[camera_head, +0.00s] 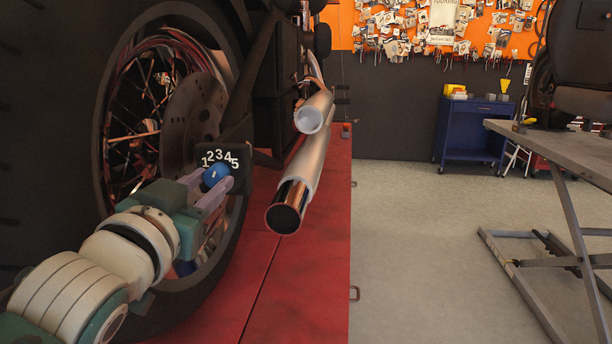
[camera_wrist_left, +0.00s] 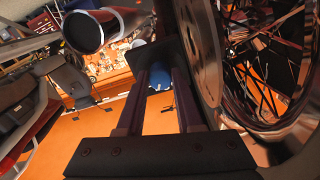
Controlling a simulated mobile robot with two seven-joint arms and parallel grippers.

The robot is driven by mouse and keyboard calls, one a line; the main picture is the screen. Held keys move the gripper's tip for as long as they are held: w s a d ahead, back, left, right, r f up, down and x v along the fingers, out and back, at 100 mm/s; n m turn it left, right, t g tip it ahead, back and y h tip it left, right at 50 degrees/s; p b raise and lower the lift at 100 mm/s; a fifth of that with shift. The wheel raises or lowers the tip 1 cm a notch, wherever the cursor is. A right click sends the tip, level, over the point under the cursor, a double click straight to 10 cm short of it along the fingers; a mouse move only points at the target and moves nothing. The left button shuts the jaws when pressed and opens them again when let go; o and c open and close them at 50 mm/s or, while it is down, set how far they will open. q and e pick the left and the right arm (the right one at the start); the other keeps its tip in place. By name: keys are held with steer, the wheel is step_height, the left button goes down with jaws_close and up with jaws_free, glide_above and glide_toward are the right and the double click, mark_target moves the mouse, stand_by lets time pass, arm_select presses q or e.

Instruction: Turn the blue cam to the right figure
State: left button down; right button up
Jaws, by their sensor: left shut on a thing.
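The blue cam (camera_head: 215,173) is a round knob with a short white mark, on a black plate (camera_head: 236,155) with the white figures 1 to 5 in an arc above it. The mark points roughly upward; I cannot tell exactly which figure it meets. My left gripper (camera_head: 210,181) is shut on the cam, with a pale finger on each side. In the left wrist view the cam (camera_wrist_left: 160,79) shows between the fingertips, partly hidden by them. My right gripper is not in view.
The motorcycle wheel (camera_head: 150,95) stands behind and left of the plate. Two exhaust pipes (camera_head: 300,180) jut out just right of it. The red lift (camera_head: 310,285) lies below. A grey table (camera_head: 570,150) and a blue cart (camera_head: 472,130) stand farther right, past open floor.

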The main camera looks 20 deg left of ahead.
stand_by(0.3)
arm_select(q)
steer(key=c, duration=0.6)
jaws_free()
steer(key=shift+o, duration=0.2)
steer(key=shift+s, duration=0.1)
steer(key=v, duration=0.9)
steer(key=shift+s, duration=0.4)
